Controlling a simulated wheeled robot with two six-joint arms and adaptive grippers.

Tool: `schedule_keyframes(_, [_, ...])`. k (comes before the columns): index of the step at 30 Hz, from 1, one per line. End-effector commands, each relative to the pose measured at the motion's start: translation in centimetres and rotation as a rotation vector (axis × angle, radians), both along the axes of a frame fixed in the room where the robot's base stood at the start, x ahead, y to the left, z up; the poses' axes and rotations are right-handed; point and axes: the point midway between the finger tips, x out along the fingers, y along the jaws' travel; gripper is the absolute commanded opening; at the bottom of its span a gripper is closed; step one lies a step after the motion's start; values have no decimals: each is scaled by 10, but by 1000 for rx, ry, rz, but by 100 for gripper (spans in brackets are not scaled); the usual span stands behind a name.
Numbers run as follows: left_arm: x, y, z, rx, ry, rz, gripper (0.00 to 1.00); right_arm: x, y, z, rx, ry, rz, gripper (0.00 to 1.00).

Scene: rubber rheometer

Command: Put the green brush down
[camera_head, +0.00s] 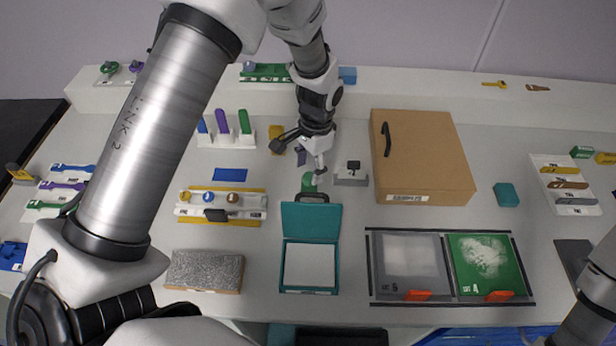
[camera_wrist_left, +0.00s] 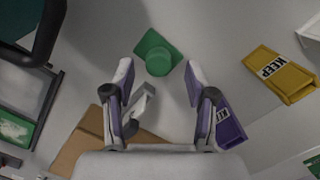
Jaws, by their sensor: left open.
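A green piece with a flat square base and a round knob, which looks like the green brush (camera_wrist_left: 158,58), rests on the grey bench. In the head view it (camera_head: 308,183) shows just below my left gripper (camera_head: 305,162), behind the teal box. In the left wrist view my left gripper (camera_wrist_left: 158,72) is open, its fingertips apart on either side of the knob's near edge. Nothing is clamped between them. My right gripper is outside the views.
A yellow KEEP block (camera_wrist_left: 280,73) and a purple KIT block (camera_wrist_left: 230,125) lie nearby. A small grey stand (camera_head: 350,180) and a cardboard box (camera_head: 425,150) are to the right. An open teal box (camera_head: 310,222) is in front. A rack (camera_head: 225,142) holds upright coloured handles.

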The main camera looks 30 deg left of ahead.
Motion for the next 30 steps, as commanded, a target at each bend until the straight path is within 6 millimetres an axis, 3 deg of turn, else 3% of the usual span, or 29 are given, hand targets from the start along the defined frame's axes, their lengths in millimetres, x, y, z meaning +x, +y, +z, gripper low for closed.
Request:
schedule_keyframes(6, [7,-3,55,0,-5,1,56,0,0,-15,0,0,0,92])
schedule_keyframes(10, [8,-4,76,0,-2,0,56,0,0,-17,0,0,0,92])
schedule_keyframes(30, [9,-4,83,0,1,0,56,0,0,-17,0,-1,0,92])
